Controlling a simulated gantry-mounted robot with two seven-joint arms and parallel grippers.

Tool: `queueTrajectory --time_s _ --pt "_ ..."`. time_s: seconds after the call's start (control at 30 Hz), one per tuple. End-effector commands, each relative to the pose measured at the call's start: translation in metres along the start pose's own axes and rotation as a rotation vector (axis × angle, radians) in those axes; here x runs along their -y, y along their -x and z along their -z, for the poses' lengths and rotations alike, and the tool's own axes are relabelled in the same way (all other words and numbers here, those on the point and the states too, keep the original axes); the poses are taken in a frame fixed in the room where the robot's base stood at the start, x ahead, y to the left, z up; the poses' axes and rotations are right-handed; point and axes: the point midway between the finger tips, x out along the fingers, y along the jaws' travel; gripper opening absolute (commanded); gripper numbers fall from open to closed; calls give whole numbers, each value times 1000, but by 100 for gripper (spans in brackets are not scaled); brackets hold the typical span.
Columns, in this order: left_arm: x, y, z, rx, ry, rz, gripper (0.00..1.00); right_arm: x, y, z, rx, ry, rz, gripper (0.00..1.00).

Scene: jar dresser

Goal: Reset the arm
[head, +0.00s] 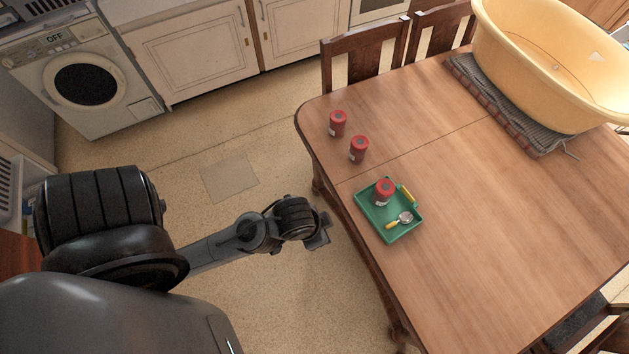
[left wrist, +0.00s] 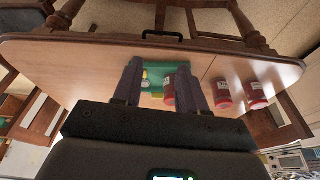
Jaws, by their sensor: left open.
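My left gripper (head: 320,232) is off the left edge of the table, above the floor, apart from the tray and jars. In the left wrist view its two fingers (left wrist: 160,66) stand apart with nothing held. A green tray (head: 375,222) lies near the table's left edge. A red jar (head: 383,192) stands in it beside a small round yellow-handled tool (head: 404,217). Two more red jars (head: 338,124) (head: 358,150) stand on the table further back. The left wrist view shows the tray's jar (left wrist: 170,92) beyond the fingers. My right gripper is not in view.
The wooden table (head: 510,240) has wide free room at its front and right. A yellow tub (head: 545,75) rests on a grey mat (head: 500,105) at the back right. Chairs (head: 365,60) stand behind. A washing machine (head: 85,85) and cabinets line the back left.

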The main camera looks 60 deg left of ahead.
Motion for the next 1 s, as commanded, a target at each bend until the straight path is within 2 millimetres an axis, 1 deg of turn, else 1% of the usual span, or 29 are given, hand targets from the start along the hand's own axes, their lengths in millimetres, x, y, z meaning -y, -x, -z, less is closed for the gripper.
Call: queueTrajectory --time_s 0.03,0.13,0.43,0.57,0.67,0.77,0.87,0.97,1.0 --pt "1 7 -7 5 -1 -2 41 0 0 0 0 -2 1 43" --pt "2 13 -12 9 -5 -4 41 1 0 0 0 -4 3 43" --pt "3 14 -12 9 -7 -4 41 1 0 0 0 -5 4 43" --pt "3 20 -10 9 -7 -4 41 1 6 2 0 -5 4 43" --pt "3 31 -7 9 -7 -4 41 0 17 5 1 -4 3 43" --pt "4 48 -1 9 -7 -4 41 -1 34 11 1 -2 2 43" --pt "5 72 7 9 -7 -4 41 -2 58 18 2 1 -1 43" --pt "6 101 16 9 -7 -4 41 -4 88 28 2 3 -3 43" --pt "6 114 21 9 -7 -4 41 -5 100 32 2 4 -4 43"
